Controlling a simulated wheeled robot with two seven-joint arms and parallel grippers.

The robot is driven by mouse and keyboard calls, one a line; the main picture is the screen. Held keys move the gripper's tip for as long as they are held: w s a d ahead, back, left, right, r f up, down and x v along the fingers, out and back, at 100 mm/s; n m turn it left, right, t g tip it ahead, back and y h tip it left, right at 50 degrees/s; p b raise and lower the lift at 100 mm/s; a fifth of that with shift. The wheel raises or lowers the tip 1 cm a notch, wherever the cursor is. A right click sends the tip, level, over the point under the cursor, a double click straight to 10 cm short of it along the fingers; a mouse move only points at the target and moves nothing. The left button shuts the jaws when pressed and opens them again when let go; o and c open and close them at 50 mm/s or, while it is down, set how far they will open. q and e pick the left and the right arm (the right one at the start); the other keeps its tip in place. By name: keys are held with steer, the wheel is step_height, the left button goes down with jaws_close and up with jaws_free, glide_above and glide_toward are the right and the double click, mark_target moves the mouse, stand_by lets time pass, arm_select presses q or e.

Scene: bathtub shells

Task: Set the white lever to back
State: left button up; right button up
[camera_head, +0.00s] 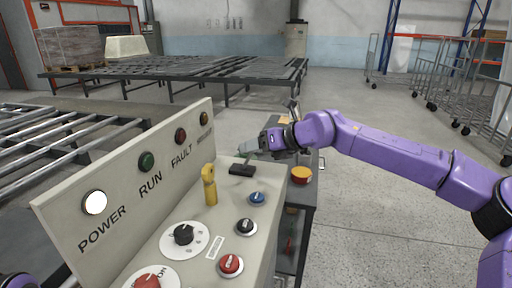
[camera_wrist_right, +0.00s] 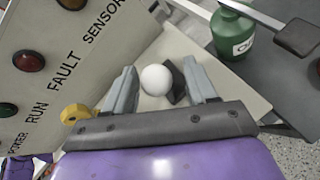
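The white lever shows in the right wrist view as a round white knob (camera_wrist_right: 155,79) between the two fingers of my right gripper (camera_wrist_right: 160,68). The fingers stand apart, with a gap visible on both sides of the knob. A black piece (camera_wrist_right: 178,84) lies just right of the knob. In the head view my right gripper (camera_head: 249,148) is over the far end of the control panel (camera_head: 135,245), beside a black lever base (camera_head: 241,170). The white knob cannot be made out there. My left gripper is not in view.
A yellow lever (camera_head: 209,185) stands upright nearer on the panel. Blue (camera_head: 257,198), black and red knobs and dials sit around it. The upright plate with lamps (camera_head: 146,162) borders the left side. A green bottle (camera_wrist_right: 232,35) stands beyond the panel in the wrist view.

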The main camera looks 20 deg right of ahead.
steer(key=shift+a, duration=0.1)
steer(key=v, duration=1)
steer(key=shift+s+r+b, duration=0.2)
steer(key=shift+s+b, duration=0.05)
steer(key=shift+b, duration=0.15)
